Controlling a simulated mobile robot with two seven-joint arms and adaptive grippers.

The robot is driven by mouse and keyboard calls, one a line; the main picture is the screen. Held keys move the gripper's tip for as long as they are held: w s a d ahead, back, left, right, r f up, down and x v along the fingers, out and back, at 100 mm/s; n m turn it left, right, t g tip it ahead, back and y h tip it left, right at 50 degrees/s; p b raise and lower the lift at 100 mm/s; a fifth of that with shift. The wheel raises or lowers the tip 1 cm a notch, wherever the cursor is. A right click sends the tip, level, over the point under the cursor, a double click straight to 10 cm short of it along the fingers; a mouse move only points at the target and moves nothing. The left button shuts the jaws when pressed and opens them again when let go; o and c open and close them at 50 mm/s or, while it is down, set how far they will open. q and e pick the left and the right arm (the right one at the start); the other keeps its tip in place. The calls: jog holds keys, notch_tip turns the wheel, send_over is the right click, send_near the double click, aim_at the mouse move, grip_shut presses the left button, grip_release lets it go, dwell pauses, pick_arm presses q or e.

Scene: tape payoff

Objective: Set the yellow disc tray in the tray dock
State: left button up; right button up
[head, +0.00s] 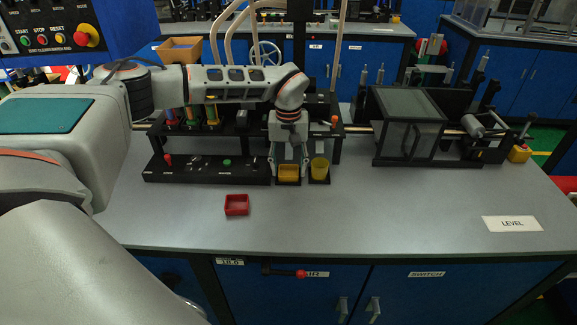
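The yellow disc tray (288,174) is a small open box. It sits low in the black dock at the front of the fixture, whose front edge (288,183) shows just below it. My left gripper (288,163) points down right over the tray. Its two fingers are spread, one at each side of the tray, and look slightly wider than it. Whether a fingertip touches the tray is too small to tell. The gripper hides the tray's back part. My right gripper is not in view.
A yellow cup (320,168) stands in a black holder just right of the tray. A red tray (237,205) lies on the grey table to the front left. A black panel (205,168) with small parts is at left. The table's front right is clear, apart from a LEVEL label (512,224).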

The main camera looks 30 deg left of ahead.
pick_arm(q)
jog(key=shift+r, duration=0.1)
notch_tip(320, 180, up, 12)
jog(key=shift+p, duration=0.3)
dwell(0.3)
jog(key=shift+s, duration=0.1)
dwell(0.4)
